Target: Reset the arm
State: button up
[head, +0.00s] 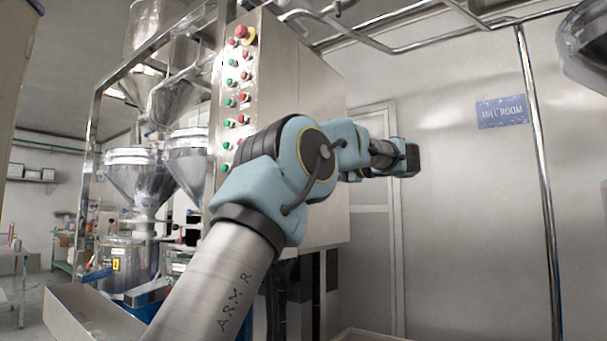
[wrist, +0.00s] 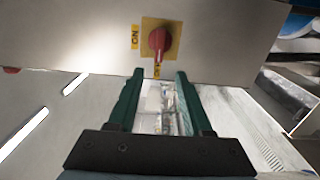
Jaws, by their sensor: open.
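My arm (head: 300,170) reaches up from the bottom of the head view and bends to the right in front of the steel control cabinet. Its far end (head: 395,157) points right; the fingers cannot be made out there. In the wrist view my gripper (wrist: 160,82) is open, with two green fingers apart and nothing between them. A red rotary switch (wrist: 159,40) on a yellow plate, with an ON label (wrist: 135,37), shows just beyond the fingertips on a steel panel. I cannot tell whether the fingers touch the panel.
Steel hoppers (head: 145,172) stand at the left. A wall with a blue sign (head: 502,112) and a vertical pipe (head: 540,170) is at the right, with open space before it.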

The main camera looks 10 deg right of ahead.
jog(key=shift+s+d, duration=0.25)
jog(key=shift+w, duration=0.1)
dwell(0.3)
